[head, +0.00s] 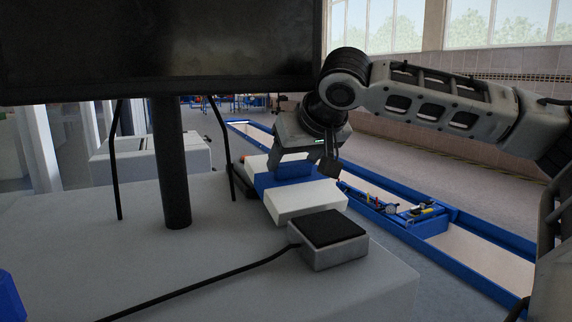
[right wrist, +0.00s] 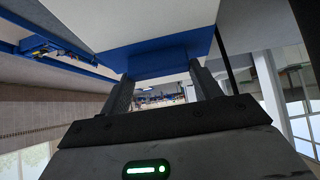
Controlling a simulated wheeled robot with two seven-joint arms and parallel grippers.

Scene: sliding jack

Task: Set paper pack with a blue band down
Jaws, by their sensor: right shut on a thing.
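The white paper pack (head: 305,201) with a blue band around its middle is at the right part of the grey table (head: 215,250). My right gripper (head: 296,170) reaches down from above and is shut on the pack at the blue band. In the right wrist view the two fingers (right wrist: 163,78) pinch the blue band of the pack (right wrist: 120,18). The pack lies level or nearly so, close over or on the tabletop; I cannot tell whether its underside touches. My left gripper is not in view.
A small box with a black top (head: 333,231) and a cable sits just in front of the pack. A black monitor (head: 160,45) on a dark post (head: 171,165) stands to the left. A blue-edged trough (head: 480,242) with tools lies beyond the table. The table's front middle is mostly clear.

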